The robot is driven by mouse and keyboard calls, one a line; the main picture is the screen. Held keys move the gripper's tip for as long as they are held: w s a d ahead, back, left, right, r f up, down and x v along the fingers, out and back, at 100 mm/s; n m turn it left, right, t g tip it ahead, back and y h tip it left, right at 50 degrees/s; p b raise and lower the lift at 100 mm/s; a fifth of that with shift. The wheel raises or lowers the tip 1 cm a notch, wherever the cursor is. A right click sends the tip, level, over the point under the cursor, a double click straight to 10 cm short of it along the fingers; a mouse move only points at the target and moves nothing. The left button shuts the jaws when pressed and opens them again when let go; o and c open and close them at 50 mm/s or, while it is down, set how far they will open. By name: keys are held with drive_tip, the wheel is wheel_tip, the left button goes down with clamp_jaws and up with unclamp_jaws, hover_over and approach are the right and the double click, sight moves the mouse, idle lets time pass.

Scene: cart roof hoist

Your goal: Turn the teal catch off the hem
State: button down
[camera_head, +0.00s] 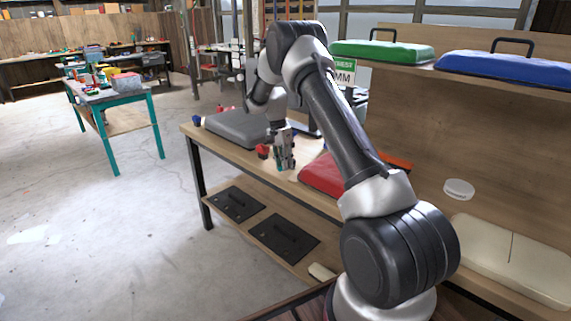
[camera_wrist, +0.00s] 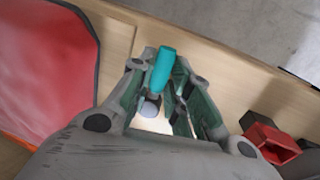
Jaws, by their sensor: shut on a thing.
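The teal catch (camera_wrist: 162,68) shows in the wrist view as a short rounded bar, standing out between the fingertips. My gripper (camera_wrist: 163,88) is shut on it, close above the wooden bench top. In the head view my gripper (camera_head: 285,163) points down at the bench's front edge, and the catch is too small to make out there. A red cover (camera_wrist: 45,65) with a grey hem lies left of the gripper in the wrist view, apart from the catch. The red cover also shows in the head view (camera_head: 320,176), right of the gripper.
A small red piece (camera_head: 262,151) stands close left of my gripper. A grey cover (camera_head: 235,128) lies farther along the bench (camera_head: 216,150). Black panels (camera_head: 285,238) lie on the lower shelf. Green (camera_head: 385,50) and blue (camera_head: 505,68) covers are on the upper shelf. Open floor lies left.

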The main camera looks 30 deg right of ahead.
drive_tip(key=shift+w+m, duration=0.15)
drive_tip(key=shift+m, duration=0.15)
drive_tip(key=c, duration=1.3)
unclamp_jaws()
drive_tip(key=shift+r, duration=0.15)
drive_tip(key=r, duration=0.3)
drive_tip(key=w+r, duration=0.1)
drive_tip(key=r, duration=0.3)
drive_tip(key=w+r, duration=0.1)
drive_tip(key=r, duration=0.3)
drive_tip(key=shift+w+a+r, duration=0.1)
drive_tip(key=shift+a+r, duration=0.15)
drive_tip(key=shift+a, duration=0.15)
